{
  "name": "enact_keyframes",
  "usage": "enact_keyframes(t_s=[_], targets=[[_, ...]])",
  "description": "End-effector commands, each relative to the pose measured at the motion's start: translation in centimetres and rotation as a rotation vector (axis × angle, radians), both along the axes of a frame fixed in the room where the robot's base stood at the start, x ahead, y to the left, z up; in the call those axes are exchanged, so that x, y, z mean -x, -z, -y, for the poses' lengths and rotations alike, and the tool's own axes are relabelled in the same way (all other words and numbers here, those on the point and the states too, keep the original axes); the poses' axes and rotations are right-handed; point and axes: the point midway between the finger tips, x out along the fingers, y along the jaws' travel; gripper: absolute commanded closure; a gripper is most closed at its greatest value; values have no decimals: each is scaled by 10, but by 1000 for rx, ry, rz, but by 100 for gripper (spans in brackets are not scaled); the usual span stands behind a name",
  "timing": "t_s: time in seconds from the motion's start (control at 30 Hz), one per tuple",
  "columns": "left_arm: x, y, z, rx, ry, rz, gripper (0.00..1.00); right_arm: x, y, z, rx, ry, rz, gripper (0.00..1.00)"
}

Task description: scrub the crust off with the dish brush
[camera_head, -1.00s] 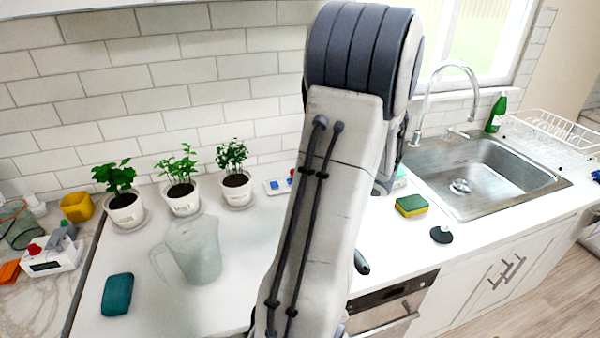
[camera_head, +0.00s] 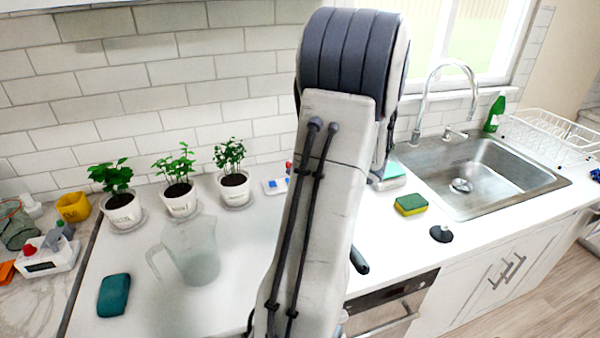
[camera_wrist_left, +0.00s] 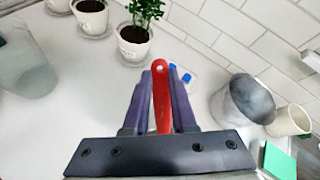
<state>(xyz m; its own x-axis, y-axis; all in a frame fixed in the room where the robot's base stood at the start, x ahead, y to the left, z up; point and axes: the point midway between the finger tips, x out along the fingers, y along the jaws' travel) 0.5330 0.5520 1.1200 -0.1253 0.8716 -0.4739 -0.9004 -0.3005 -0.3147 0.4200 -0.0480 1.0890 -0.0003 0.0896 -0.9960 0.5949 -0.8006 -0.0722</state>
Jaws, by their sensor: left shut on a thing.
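My left gripper (camera_wrist_left: 159,105) is shut on a red handle with a hole in its end, which looks like the dish brush (camera_wrist_left: 161,85). Its bristle end does not show. In the left wrist view, a grey metal pot (camera_wrist_left: 228,108) with a mottled grey inside stands to the right of the gripper, apart from it. I cannot make out the crust clearly. In the head view my left arm crosses the middle and hides its gripper, the brush and the pot. My right gripper is in neither current view.
A clear jug (camera_head: 192,250), a teal sponge (camera_head: 113,295) and several potted plants (camera_head: 181,200) stand left on the white counter. A yellow-green sponge (camera_head: 410,205), a black round item (camera_head: 441,234) and the sink (camera_head: 490,170) are right. A cream cup (camera_wrist_left: 290,121) stands beside the pot.

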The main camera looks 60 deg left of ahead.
Motion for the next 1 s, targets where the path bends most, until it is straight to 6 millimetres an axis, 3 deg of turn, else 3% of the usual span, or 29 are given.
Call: enact_keyframes(t_s=[0.63,1.0], targets=[[-12,1,-38,-1,-1,1,100,0,4,0,0,0,0,46],[-12,1,-41,-1,0,0,100,0,4,0,0,0,0,46]])
